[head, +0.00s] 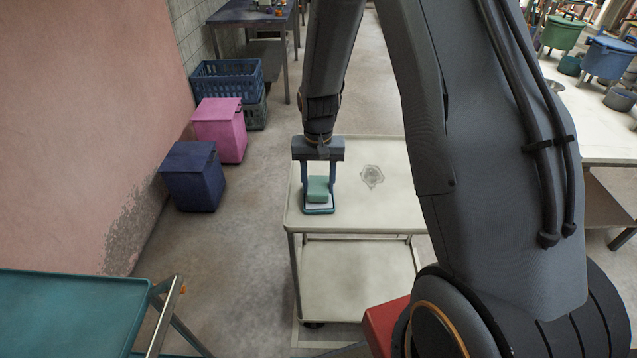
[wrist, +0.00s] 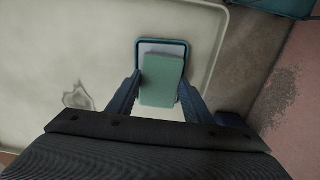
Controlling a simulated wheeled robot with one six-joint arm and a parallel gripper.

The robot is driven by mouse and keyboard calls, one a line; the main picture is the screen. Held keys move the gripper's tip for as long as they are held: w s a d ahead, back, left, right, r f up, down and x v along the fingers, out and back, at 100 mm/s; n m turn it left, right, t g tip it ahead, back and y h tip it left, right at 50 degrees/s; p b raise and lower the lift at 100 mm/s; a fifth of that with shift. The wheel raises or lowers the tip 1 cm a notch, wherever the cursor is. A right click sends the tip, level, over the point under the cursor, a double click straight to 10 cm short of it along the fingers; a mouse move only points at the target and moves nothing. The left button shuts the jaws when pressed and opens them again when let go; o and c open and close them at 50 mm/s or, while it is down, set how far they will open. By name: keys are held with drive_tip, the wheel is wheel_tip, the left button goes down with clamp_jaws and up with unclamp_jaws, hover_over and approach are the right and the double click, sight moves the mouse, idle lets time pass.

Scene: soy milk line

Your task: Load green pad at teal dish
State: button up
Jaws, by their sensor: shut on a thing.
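The green pad (head: 318,188) is between the two fingers of my gripper (head: 318,190), which is shut on it. The pad also shows in the wrist view (wrist: 162,80), held lengthwise between the fingers (wrist: 160,92). The teal dish (head: 319,210), with a pale inside, is on the cart top right below the pad. In the wrist view the dish's teal rim (wrist: 163,41) shows around the pad's far end, and the pad covers part of its inside. I cannot tell whether the pad touches the dish.
The cream cart (head: 355,219) has a raised rim and a grey mark (head: 372,177) on its bare top. Navy (head: 193,178) and pink (head: 220,130) bins and a blue crate (head: 227,80) stand left by the wall. A teal table (head: 70,312) is at lower left.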

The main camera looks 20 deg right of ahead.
sight(318, 185)
drive_tip(key=shift+f, duration=0.5)
idle(1.3)
drive_tip(key=shift+s, duration=0.1)
drive_tip(key=shift+r+p, duration=2.3)
drive_tip(key=shift+r, duration=1.25)
